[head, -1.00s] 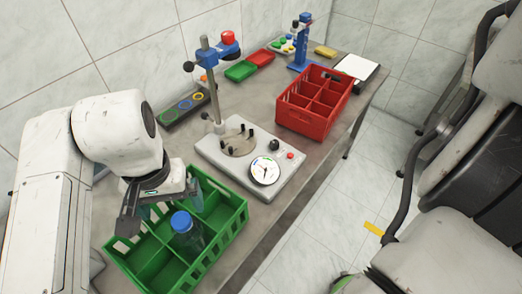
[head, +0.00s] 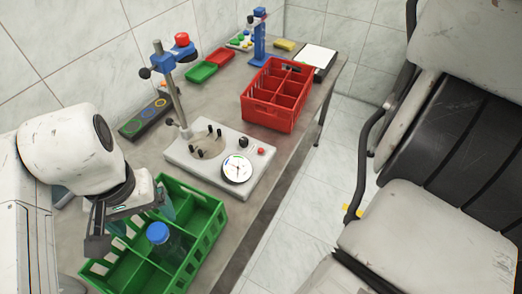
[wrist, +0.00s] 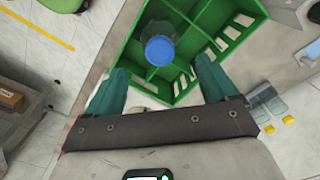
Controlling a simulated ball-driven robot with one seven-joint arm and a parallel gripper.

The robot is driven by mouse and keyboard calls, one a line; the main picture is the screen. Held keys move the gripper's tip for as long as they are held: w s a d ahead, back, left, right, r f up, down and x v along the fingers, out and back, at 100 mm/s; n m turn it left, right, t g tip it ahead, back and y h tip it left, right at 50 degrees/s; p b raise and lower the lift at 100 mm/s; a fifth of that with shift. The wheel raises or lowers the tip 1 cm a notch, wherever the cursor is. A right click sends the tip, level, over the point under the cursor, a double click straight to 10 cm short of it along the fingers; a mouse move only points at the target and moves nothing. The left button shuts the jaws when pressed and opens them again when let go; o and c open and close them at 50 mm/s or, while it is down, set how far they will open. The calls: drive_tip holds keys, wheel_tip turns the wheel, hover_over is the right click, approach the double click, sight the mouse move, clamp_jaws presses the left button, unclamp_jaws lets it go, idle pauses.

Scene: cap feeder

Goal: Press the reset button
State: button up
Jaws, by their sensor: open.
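A small red button (head: 261,151) sits on the grey-white tester base (head: 205,178), beside a black knob (head: 243,142) and a round dial (head: 237,168). No label on it can be read. A larger red knob or cap (head: 182,39) tops the blue arm on the tester's post. My gripper (head: 130,222) is over the green crate, left of and nearer than the tester, well apart from the button. In the wrist view my gripper (wrist: 162,68) has its teal fingers spread with nothing held. The small red button is not visible there.
The green crate (head: 212,240) holds a blue-capped bottle (head: 158,234). A red crate (head: 270,112) stands behind the tester at right. A black pad with rings (head: 145,116), red and green trays and a blue stand (head: 259,45) are farther back. A chair-like grey structure (head: 420,220) fills the right.

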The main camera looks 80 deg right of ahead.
clamp_jaws()
idle(0.6)
idle(0.8)
